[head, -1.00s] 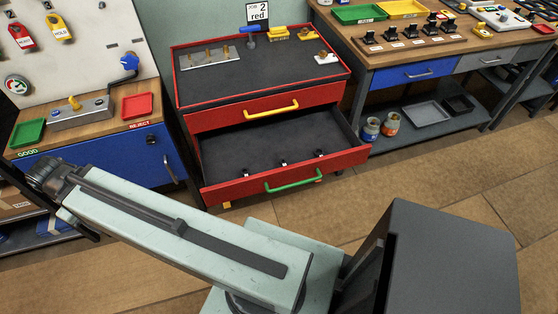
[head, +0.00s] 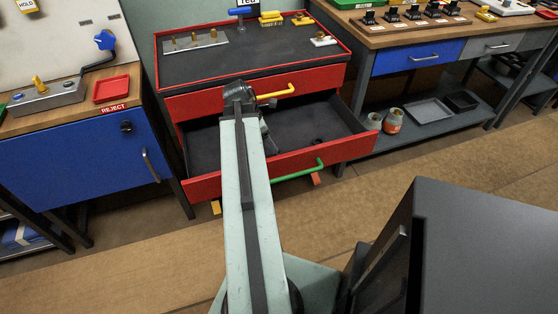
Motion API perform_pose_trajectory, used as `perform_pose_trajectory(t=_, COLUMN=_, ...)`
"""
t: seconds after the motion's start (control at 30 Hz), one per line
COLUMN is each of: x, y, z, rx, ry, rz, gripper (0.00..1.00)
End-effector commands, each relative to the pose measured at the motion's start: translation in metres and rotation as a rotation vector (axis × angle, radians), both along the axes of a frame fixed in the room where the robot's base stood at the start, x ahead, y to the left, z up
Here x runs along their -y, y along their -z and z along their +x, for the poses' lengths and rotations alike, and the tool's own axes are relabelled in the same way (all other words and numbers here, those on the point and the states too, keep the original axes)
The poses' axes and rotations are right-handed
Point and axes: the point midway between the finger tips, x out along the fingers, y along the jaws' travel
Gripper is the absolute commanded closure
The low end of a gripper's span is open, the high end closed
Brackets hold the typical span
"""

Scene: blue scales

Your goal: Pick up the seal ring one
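The lower drawer of the red cabinet is pulled open, and its dark floor (head: 205,150) shows on both sides of my arm. Small dark shapes (head: 318,141) lie in its right part; they are too small to tell whether one is a seal ring. My arm reaches forward over the drawer, its wrist in front of the cabinet's upper drawer. My gripper (head: 264,138) is mostly hidden behind my arm, over or in the open drawer. I cannot see its fingers or whether it holds anything.
The cabinet top carries a plate with brass pegs (head: 194,40) and yellow pieces (head: 271,18). The open drawer's front has a green handle (head: 298,171); a yellow handle (head: 275,94) is above. A blue cabinet (head: 80,160) stands left, a wooden workbench (head: 440,40) right.

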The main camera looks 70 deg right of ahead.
Motion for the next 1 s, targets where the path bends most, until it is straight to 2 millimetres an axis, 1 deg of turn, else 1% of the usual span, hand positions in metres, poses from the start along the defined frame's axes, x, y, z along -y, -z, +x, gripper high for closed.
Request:
perform_pose_trajectory(t=0.07, x=0.001, y=0.000, z=-0.002, rx=-0.002, ry=-0.003, rz=0.001, gripper=0.35)
perform_pose_trajectory(t=0.13, x=0.002, y=0.004, z=-0.003, rx=-0.002, ry=-0.003, rz=0.001, gripper=0.35)
perform_pose_trajectory(t=0.3, x=0.007, y=0.026, z=-0.008, rx=-0.002, ry=-0.001, rz=0.001, gripper=0.35)
perform_pose_trajectory(t=0.47, x=0.008, y=0.026, z=-0.009, rx=-0.001, ry=-0.003, rz=0.001, gripper=0.35)
perform_pose_trajectory(t=0.57, x=0.011, y=0.037, z=-0.010, rx=-0.001, ry=-0.001, rz=0.001, gripper=0.35)
perform_pose_trajectory(t=0.7, x=0.018, y=0.062, z=-0.015, rx=-0.001, ry=-0.001, rz=0.001, gripper=0.35)
perform_pose_trajectory(t=0.8, x=0.021, y=0.074, z=-0.020, rx=-0.001, ry=-0.001, rz=0.001, gripper=0.35)
perform_pose_trajectory(t=1.0, x=0.022, y=0.071, z=-0.021, rx=-0.001, ry=-0.001, rz=0.001, gripper=0.35)
